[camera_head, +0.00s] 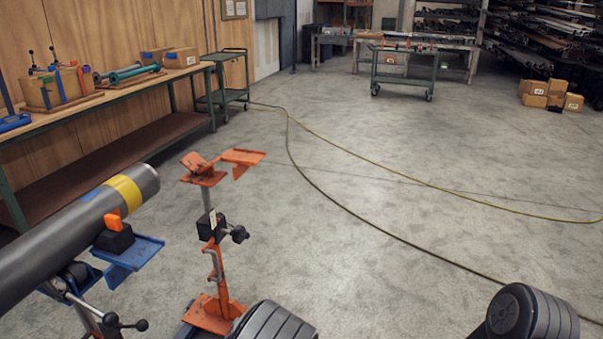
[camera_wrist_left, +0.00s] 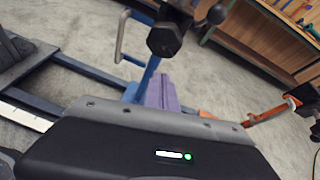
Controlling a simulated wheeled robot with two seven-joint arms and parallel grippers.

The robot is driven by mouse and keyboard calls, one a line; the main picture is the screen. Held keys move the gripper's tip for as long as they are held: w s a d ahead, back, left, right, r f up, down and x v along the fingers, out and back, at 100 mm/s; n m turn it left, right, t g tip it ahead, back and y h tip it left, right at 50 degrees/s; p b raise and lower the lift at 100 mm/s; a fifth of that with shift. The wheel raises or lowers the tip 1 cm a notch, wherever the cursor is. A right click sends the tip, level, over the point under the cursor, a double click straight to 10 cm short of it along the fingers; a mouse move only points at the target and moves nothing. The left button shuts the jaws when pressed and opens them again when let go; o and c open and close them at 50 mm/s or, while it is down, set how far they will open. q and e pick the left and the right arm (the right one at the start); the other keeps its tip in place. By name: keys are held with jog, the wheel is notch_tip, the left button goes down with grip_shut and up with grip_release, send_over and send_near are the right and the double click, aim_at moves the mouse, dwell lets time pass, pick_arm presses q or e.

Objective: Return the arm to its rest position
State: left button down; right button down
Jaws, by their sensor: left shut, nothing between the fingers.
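My left gripper (camera_wrist_left: 163,90) is shut and empty in the left wrist view, its dark body filling the bottom. Its fingers point toward the blue stand's post and the floor. The two dark ribbed shapes at the bottom of the head view are my own arm parts. Neither gripper shows in the head view. A grey pipe (camera_head: 62,238) with a yellow band rests on a blue stand (camera_head: 137,252) at the left. An orange stand (camera_head: 219,270) with an empty V-shaped head is upright to its right.
A workbench (camera_head: 140,83) with tools and boxes runs along the left wall. Green carts (camera_head: 403,75) stand farther back. A dark hose and a yellow cable cross the floor. Cardboard boxes (camera_head: 540,93) sit at the right. The middle floor is open.

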pick_arm(q)
jog(key=s+d+f+n+g+h+p, duration=0.25)
jog(key=s+d+f+n+h, duration=0.2)
jog(key=s, duration=0.55)
jog(key=s+d+f+n+g+h+p, duration=0.1)
jog(key=s+d+f+n+g+h, duration=0.35)
jog(key=s, duration=0.55)
jog(key=s+d+r+n+t+h+p, duration=0.1)
jog(key=s+d+n+h+p, duration=0.15)
jog(key=d, duration=0.35)
jog(key=s+d+n+h+p, duration=0.1)
jog(key=d+n+h, duration=0.25)
jog(key=d, duration=0.25)
jog(key=w+d+r+n+t+h, duration=0.2)
jog(key=w+r+n+t, duration=0.1)
jog(key=w+r+n, duration=0.1)
jog(key=shift+d+n+t+p, duration=0.2)
jog(key=shift+n+t+p, duration=0.25)
jog(key=shift+n, duration=0.25)
jog(key=shift+w, duration=0.1)
